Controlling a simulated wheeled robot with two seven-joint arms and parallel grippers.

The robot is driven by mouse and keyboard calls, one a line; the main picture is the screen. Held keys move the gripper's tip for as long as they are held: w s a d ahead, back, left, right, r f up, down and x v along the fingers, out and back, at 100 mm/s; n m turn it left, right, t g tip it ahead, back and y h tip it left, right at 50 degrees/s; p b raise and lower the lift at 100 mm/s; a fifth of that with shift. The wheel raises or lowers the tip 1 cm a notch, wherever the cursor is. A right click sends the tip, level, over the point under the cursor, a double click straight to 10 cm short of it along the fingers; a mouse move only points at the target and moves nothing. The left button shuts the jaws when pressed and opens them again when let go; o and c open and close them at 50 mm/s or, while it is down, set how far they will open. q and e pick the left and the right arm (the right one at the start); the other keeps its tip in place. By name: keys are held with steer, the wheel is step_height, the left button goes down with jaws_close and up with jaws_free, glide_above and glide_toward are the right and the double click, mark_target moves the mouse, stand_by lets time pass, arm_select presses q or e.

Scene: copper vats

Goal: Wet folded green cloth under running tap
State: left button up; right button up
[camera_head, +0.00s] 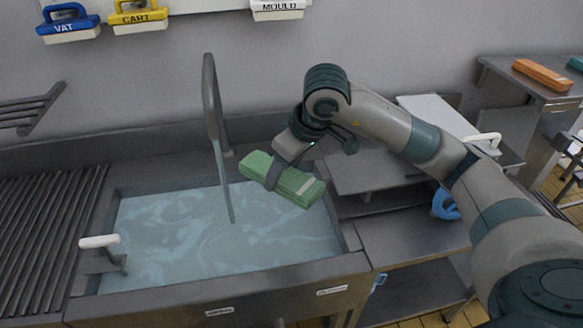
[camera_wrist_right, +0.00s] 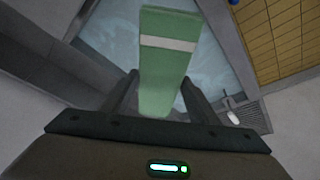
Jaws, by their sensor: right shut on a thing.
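My right gripper (camera_head: 277,170) is shut on the folded green cloth (camera_head: 307,192), which has a pale band. It holds the cloth tilted above the right back part of the water-filled sink (camera_head: 358,262). In the right wrist view the cloth (camera_wrist_right: 168,65) sits between the fingers (camera_wrist_right: 160,98), with bluish water beyond. The tall curved tap (camera_head: 211,105) stands at the back of the sink, left of the cloth. A thin grey-blue line (camera_head: 228,200) runs from it down to the water; the cloth appears apart from it. My left gripper is out of view.
A white-handled lever (camera_head: 100,241) stands at the sink's left front, beside a ribbed drainboard (camera_head: 35,225). Steel worktops (camera_head: 415,225) lie right of the sink, with a blue object (camera_head: 446,205) there. Labelled brushes (camera_head: 138,18) hang on the wall. An orange block (camera_head: 542,74) lies at far right.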

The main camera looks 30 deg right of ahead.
mark_target(251, 165)
steer(key=shift+w+a+f+p, duration=0.2)
steer(key=shift+w+a+p, duration=0.2)
steer(key=shift+w+a, duration=0.45)
steer(key=shift+w+a+f+p, duration=0.2)
steer(key=shift+w+a+p, duration=0.2)
steer(key=shift+w+a, duration=0.4)
steer(key=shift+w+a+f+p, duration=0.2)
steer(key=shift+w+a+p, duration=0.3)
steer(key=shift+w, duration=0.5)
steer(key=shift+w+a+f+b, duration=0.35)
steer(key=shift+w+a+b, duration=0.2)
steer(key=shift+b, duration=0.4)
steer(key=shift+w+a+f+b, duration=0.15)
steer(key=shift+w+a+b, duration=0.6)
steer(key=shift+w+b, duration=0.2)
steer(key=shift+w+d+b, duration=0.25)
steer(key=shift+b, duration=0.2)
steer(key=shift+w+d, duration=0.2)
steer(key=shift+s+a+b, duration=0.2)
steer(key=shift+b, duration=0.25)
